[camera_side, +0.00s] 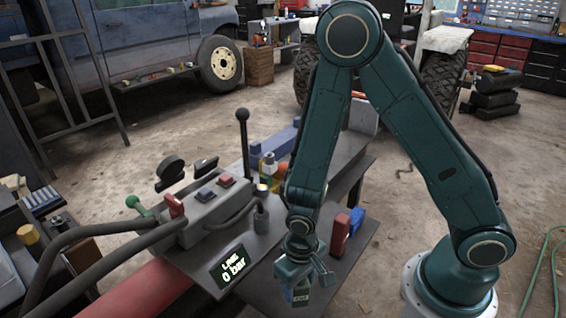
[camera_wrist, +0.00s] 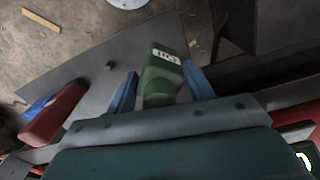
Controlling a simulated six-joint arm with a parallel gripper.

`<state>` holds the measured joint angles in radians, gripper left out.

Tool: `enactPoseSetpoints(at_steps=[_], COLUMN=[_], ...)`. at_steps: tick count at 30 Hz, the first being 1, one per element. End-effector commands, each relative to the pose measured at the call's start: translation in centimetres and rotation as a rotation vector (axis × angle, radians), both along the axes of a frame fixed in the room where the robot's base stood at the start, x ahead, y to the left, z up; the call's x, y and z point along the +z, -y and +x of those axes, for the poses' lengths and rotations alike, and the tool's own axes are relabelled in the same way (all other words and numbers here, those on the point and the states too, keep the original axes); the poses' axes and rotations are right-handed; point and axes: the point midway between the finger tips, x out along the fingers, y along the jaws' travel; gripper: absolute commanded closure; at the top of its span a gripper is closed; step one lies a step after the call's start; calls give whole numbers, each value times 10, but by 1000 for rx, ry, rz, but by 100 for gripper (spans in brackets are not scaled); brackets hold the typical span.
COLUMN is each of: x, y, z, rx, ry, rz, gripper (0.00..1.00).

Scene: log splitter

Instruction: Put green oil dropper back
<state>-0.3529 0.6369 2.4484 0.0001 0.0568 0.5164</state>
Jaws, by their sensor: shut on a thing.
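My gripper (camera_side: 303,282) hangs over the near right part of the splitter's grey bench and is shut on the green oil dropper (camera_side: 301,297). In the wrist view the green dropper (camera_wrist: 160,85), with a pale lettered label, sits between the two blue fingers (camera_wrist: 162,88). Its lower end is hidden by the gripper body. I cannot tell whether the dropper touches the bench below it.
A red block (camera_side: 340,235) and a blue one (camera_side: 356,219) stand on the bench to the right.

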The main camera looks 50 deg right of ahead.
Motion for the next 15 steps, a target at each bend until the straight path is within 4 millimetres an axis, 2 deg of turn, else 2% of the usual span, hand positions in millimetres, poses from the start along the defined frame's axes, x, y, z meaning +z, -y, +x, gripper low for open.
enactPoseSetpoints(at_steps=[6, 15], x=[-17, -20], y=[0, 0], z=[0, 1], rx=[0, 0], ry=[-1, 1], rz=[-1, 1], gripper=[75, 75])
